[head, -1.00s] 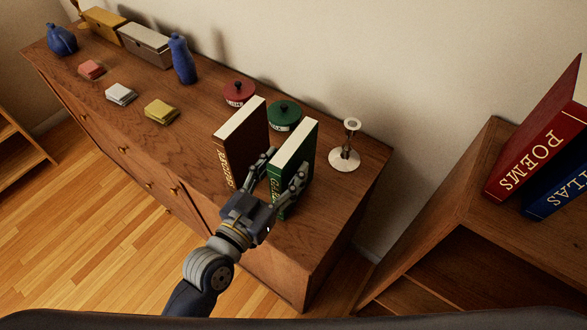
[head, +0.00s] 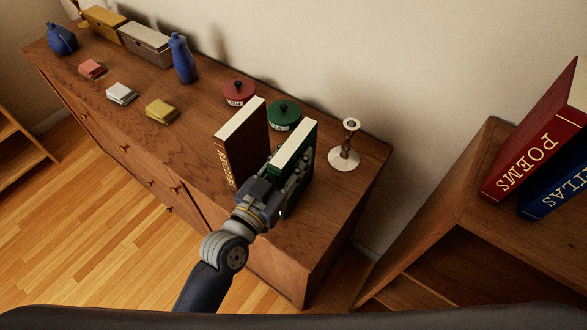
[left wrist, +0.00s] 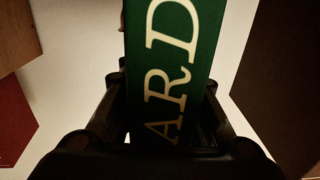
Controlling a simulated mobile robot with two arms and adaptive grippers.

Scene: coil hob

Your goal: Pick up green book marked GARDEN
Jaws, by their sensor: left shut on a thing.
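The green book (head: 295,147) stands upright on the wooden cabinet, its pale page edges on top. My left gripper (head: 284,176) is shut on the book near its spine, one finger on each side; the gripper hides most of the spine. In the left wrist view the green spine (left wrist: 176,60) fills the middle between my dark fingers, with the letters "ARD" readable. My right gripper is not in view.
A brown book (head: 240,140) stands just left of the green one. A green lidded tin (head: 284,113), a red tin (head: 239,92) and a candlestick (head: 345,150) stand behind. A shelf with a red POEMS book (head: 535,150) is at right.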

